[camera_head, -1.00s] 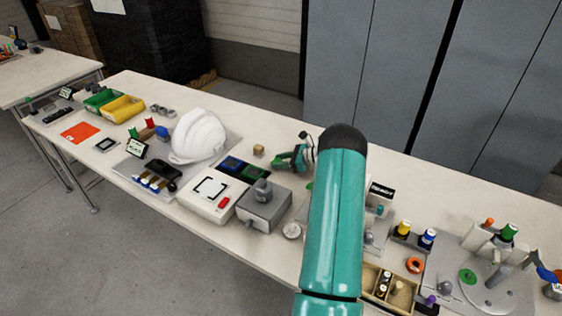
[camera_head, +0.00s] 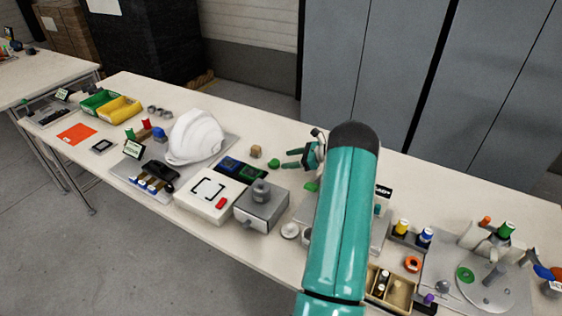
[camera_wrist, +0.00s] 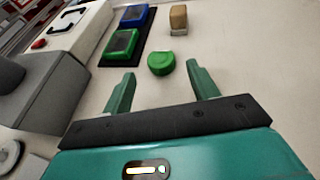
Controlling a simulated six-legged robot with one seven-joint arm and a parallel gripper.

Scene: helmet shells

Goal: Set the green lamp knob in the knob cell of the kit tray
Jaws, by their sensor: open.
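A round green knob (camera_wrist: 161,63) lies on the bench top just beyond my fingertips in the wrist view. It also shows in the head view (camera_head: 274,163), left of my gripper (camera_head: 286,159). My gripper is open and empty, and its two green fingers (camera_wrist: 160,76) point toward the knob with a gap between them. A tan tray with compartments (camera_head: 402,296) stands at the front right of the head view, partly hidden by my arm. I cannot tell which of its cells is the knob cell.
A wooden block (camera_wrist: 178,19) stands behind the knob, with blue and green panels (camera_wrist: 120,45) to its left. A grey box (camera_head: 262,208) and a white helmet (camera_head: 196,137) stand further left. Another green piece (camera_head: 311,187) lies beside my arm.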

